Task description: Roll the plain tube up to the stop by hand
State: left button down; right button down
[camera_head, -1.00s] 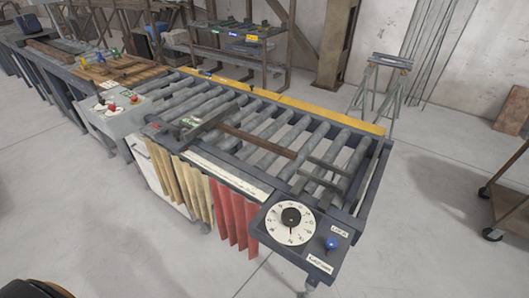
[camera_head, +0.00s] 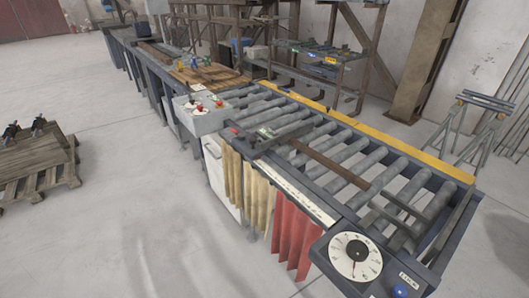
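A long brown bar (camera_head: 330,165), which looks like the tube, lies lengthwise on the grey rollers of the roller table (camera_head: 262,104). A grey forked bracket (camera_head: 398,220) is near the bar's near end. A white round dial (camera_head: 355,257) and a blue knob (camera_head: 400,290) by a LOCK label sit on the near corner panel. Neither of my grippers is in view.
A yellow rail (camera_head: 400,143) runs along the table's far side. A wooden pallet (camera_head: 40,165) with black items stands at left. The floor between is clear.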

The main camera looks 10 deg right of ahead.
aim_at(365, 185)
jog(key=l+u, duration=0.2)
jog(key=l, duration=0.7)
jog(key=k+l+u, duration=0.2)
jog(key=l, duration=0.65)
jog(key=i, duration=0.1)
